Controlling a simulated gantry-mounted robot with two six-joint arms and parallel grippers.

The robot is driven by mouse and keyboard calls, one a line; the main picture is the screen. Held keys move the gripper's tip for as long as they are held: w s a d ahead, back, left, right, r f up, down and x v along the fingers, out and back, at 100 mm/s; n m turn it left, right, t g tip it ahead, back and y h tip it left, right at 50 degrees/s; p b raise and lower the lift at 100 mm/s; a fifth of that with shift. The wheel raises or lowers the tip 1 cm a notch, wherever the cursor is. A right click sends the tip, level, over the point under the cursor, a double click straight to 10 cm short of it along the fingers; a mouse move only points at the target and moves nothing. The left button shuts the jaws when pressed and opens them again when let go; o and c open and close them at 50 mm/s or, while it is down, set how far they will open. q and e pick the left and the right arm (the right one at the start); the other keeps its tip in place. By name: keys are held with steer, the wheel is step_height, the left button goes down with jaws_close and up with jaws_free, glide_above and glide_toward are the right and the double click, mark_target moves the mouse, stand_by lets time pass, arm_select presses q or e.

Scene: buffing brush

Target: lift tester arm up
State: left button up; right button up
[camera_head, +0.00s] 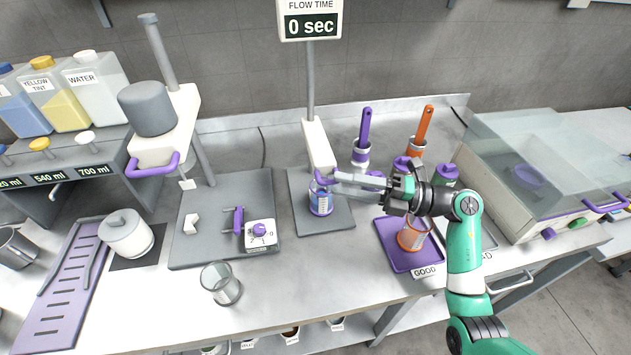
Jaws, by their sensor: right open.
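The tester arm (317,143) is a white bar on the grey post under the flow time display (310,22), which reads 0 sec. It slopes down toward the front and has a purple handle (322,176) at its lower end. A clear cup (320,203) with blue-purple contents stands just below the handle on a grey base plate (339,217). My right gripper (337,182) comes in from the right, open, with its fingertips at the handle. I cannot tell whether they touch it. My left gripper is not in view.
A purple tray (393,253) with an orange-banded cup (413,237) lies below my right gripper. Purple (365,128) and orange (425,125) handled tools stand behind it. An empty glass (221,283) stands at the front left. A clear-lidded box (540,170) is at the right.

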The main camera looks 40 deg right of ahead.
mark_target(326, 181)
steer(key=b+x, duration=0.1)
steer(key=x, duration=0.5)
steer(key=shift+w+a, duration=0.1)
steer(key=shift+w, duration=0.1)
steer(key=shift+c, duration=0.3)
jaws_close()
steer(key=shift+r, duration=0.1)
stand_by(0.6)
